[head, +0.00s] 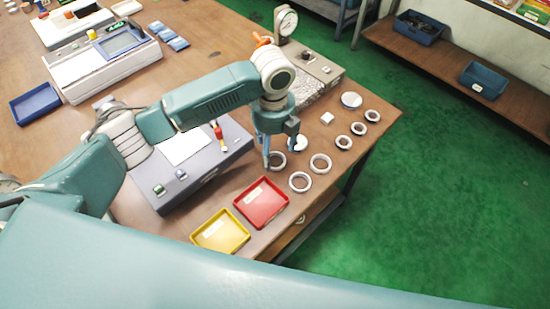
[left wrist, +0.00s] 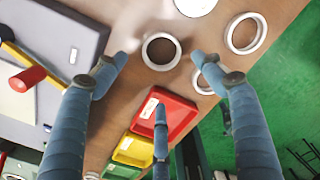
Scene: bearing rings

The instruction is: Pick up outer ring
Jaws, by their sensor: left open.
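Several pale rings lie on the wooden table. Three larger rings are near my left gripper (head: 278,153): one ring under it (head: 277,168), one to its right (head: 320,164) and one nearer the front (head: 300,182). My left gripper is open, empty and points down above the first ring. In the left wrist view that ring (left wrist: 161,66) shows between the spread fingers of the gripper (left wrist: 158,72), with a visible gap on both sides. Another ring (left wrist: 246,34) lies clear at the right, and one (left wrist: 197,80) is partly hidden behind the right finger. My right gripper is not seen.
Smaller rings (head: 343,142) and a round disc (head: 351,100) lie toward the table's right edge. A red tray (head: 262,204) and a yellow tray (head: 220,232) stand at the front. A grey device (head: 190,176) is left of the gripper; a gauge unit (head: 313,68) stands behind it.

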